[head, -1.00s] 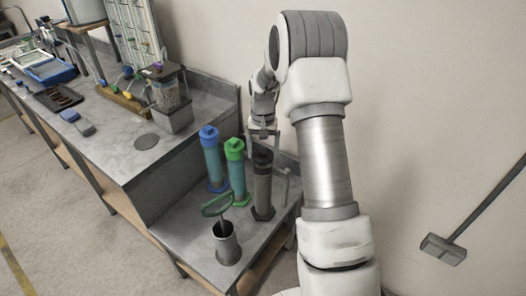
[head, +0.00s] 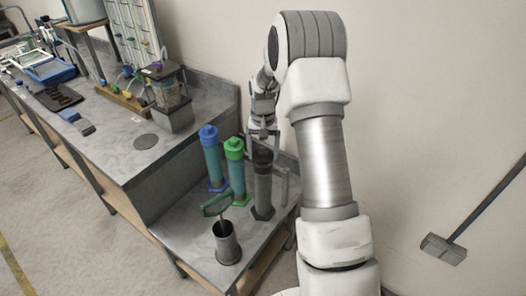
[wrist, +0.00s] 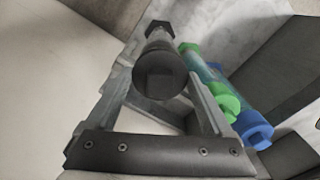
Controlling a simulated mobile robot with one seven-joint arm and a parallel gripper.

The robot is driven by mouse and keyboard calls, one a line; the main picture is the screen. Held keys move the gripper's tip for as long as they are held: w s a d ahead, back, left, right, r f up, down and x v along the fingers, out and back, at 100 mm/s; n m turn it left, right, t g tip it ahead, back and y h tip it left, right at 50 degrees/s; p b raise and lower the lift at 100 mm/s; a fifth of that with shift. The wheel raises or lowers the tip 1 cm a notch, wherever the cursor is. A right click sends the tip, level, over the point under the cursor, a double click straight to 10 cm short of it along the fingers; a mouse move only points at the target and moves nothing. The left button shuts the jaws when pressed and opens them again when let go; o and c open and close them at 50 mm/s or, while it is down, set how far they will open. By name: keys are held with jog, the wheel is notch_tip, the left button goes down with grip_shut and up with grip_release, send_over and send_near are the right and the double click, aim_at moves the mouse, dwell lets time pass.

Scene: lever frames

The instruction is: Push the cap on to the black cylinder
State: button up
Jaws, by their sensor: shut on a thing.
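The black cylinder (head: 262,192) stands upright at the right end of the low grey shelf, a dark tube on a black base. Its black cap (head: 262,157) is at its top, in line with the tube. In the wrist view the round cap (wrist: 159,78) faces the camera, with the clear tube (wrist: 158,37) behind it. My gripper (head: 263,143) is above the cylinder, pointing down, with a finger on each side of the cap. It is shut on the cap. I cannot tell whether a gap remains between cap and tube.
A green-capped cylinder (head: 235,170) and a blue-capped cylinder (head: 212,158) stand close to the left. A metal cup (head: 227,243) with a green-handled tool stands in front. The higher bench (head: 115,160) is left, and the wall is behind and right.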

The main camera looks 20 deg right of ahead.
dwell(0.3)
jog(key=o, duration=1.1)
jog(key=shift+r, duration=0.1)
jog(key=shift+r+p, duration=2.2)
jog(key=shift+r, duration=1.25)
grip_shut()
